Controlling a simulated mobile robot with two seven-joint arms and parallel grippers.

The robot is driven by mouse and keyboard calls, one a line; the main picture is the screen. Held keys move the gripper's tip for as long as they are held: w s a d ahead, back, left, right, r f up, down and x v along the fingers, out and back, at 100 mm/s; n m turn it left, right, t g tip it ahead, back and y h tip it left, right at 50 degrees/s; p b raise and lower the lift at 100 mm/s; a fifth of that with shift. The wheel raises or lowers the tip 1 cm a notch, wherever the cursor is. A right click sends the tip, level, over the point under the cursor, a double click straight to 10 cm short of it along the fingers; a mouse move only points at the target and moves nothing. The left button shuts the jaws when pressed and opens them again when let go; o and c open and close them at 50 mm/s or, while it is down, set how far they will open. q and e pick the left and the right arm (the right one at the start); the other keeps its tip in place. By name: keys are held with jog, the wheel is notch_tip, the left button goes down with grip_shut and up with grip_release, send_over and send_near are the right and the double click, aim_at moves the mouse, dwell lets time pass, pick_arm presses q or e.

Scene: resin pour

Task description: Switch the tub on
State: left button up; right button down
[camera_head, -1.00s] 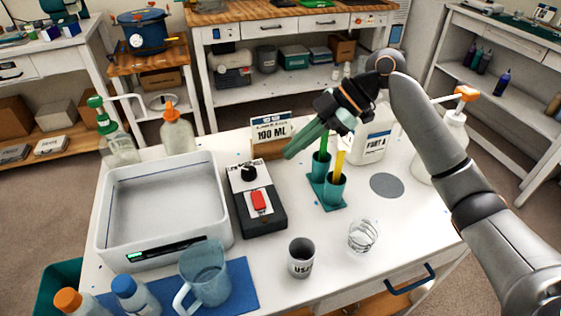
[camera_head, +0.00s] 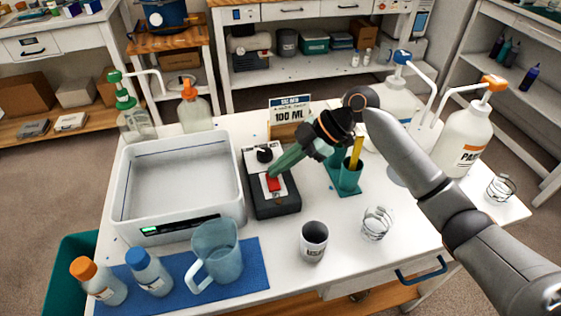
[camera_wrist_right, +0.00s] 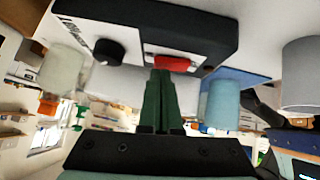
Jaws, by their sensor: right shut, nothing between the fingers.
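The tub (camera_head: 180,178) is a white open basin on the left of the table, with a dark front panel (camera_head: 180,229) showing a small green light. To its right is a control box (camera_head: 276,206) with a black knob (camera_head: 265,155) and a red rocker switch (camera_head: 273,184). My right gripper (camera_head: 274,174) is shut and empty, its green fingertips at the red switch. In the right wrist view the fingertips (camera_wrist_right: 162,74) are just at the edge of the red switch (camera_wrist_right: 173,63); I cannot tell if they touch. My left gripper is not in view.
A 100 ML sign (camera_head: 290,112) stands behind the box. Right of it are a teal holder (camera_head: 347,180), pump bottles (camera_head: 467,135), a grey cup (camera_head: 313,240) and a clear cup (camera_head: 377,224). A blue mat (camera_head: 245,279) in front holds a pitcher (camera_head: 220,252) and bottles.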

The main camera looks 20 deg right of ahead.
jog(key=shift+p, duration=0.4)
jog(key=shift+w+f+g+p, duration=0.1)
jog(key=shift+w+g+p, duration=0.05)
jog(key=shift+g+p, duration=0.15)
jog(key=shift+f, duration=0.25)
jog(key=shift+s+r+p, duration=0.25)
jog(key=shift+s+p, duration=0.3)
jog(key=shift+s, duration=0.25)
